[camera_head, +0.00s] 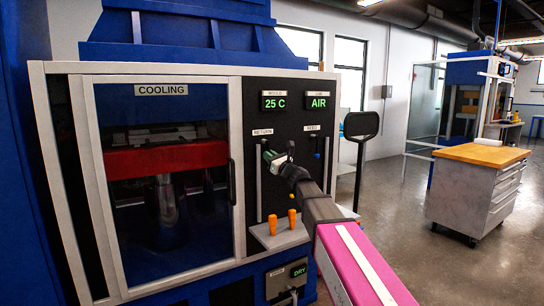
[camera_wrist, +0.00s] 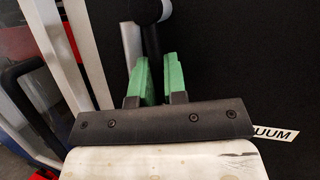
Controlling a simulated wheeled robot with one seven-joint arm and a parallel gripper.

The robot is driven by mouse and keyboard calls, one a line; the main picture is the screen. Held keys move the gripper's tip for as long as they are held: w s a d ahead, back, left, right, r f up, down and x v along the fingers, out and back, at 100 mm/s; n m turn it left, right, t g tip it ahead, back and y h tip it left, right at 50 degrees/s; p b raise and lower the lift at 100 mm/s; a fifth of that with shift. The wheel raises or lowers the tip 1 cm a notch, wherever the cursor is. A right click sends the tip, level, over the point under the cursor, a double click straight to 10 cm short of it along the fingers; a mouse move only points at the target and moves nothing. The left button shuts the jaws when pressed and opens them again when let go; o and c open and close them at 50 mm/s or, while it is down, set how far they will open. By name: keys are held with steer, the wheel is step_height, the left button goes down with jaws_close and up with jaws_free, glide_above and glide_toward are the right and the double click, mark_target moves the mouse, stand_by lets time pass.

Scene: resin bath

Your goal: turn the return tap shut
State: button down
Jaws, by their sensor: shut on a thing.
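The return tap sits below the RETURN label (camera_head: 262,132) on the black panel, mostly hidden by my gripper in the head view. In the wrist view its dark lever (camera_wrist: 151,40) runs down between the green fingers of my gripper (camera_wrist: 156,72), beside a grey pipe (camera_wrist: 131,42). My gripper (camera_head: 271,156) is shut on this lever, with a finger on either side. The exact angle of the lever is hard to tell.
The feed tap (camera_head: 317,148) is on the same panel to the right. Two orange-handled items (camera_head: 273,224) stand on a small shelf below. A glazed door marked COOLING (camera_head: 161,91) is at the left. A wood-topped cabinet (camera_head: 480,155) stands farther right, with open floor before it.

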steer(key=shift+s+a+f+m+t+h, duration=0.15)
steer(key=shift+m+t, duration=0.1)
steer(key=shift+m, duration=0.35)
steer(key=shift+s+a+f+m+t+h, duration=0.15)
steer(key=shift+m+t, duration=0.1)
steer(key=shift+m, duration=0.35)
steer(key=c, duration=1.2)
jaws_free()
steer(key=shift+r, duration=0.1)
steer(key=v, duration=1)
steer(key=shift+s+d+f, duration=0.15)
steer(key=shift+s+f, duration=0.05)
steer(key=shift+f, duration=0.05)
